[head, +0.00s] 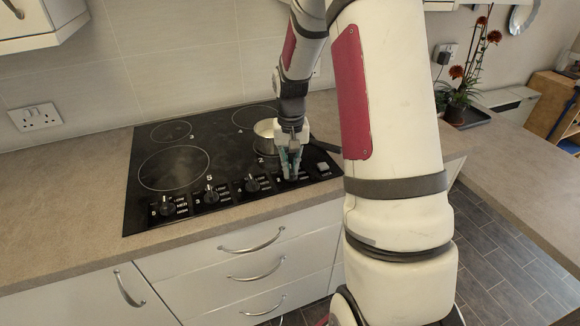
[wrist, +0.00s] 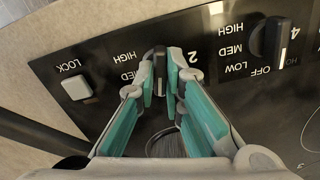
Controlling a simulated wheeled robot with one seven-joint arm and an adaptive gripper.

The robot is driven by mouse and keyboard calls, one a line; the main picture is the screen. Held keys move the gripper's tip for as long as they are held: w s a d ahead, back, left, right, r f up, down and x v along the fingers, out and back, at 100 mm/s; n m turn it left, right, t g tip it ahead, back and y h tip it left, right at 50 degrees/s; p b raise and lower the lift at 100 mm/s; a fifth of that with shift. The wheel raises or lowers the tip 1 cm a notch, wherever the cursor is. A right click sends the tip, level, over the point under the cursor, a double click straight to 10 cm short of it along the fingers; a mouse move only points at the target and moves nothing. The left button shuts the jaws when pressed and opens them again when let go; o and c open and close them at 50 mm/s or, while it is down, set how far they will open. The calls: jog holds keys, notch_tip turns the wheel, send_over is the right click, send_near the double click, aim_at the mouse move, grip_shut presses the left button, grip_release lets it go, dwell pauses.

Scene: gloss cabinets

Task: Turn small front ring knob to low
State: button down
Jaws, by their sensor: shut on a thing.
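The hob knob beside the number 2 (wrist: 159,59) is dark and stands between my fingertips in the wrist view. My gripper (head: 289,174) reaches down to the right end of the hob's front row of knobs and is shut on this knob. It also shows in the wrist view (wrist: 161,68), with teal pads on both sides of the knob. The HIGH and MED labels show to the knob's left there. The fingers hide part of the knob and its lower label, so I cannot tell its setting.
A pot (head: 266,135) stands on the black hob (head: 135,190) just behind my gripper. The neighbouring knob 4 (wrist: 268,40) is close by, and a LOCK button (wrist: 76,86) is on the other side. More knobs (head: 210,194) line the front. Drawers (head: 250,250) are below.

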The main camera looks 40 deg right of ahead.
aim_at(291, 169)
jog(key=shift+m+b, duration=0.4)
jog(key=shift+m, duration=1.9)
jog(key=c, duration=1.7)
grip_release()
notch_tip(291, 169, up, 12)
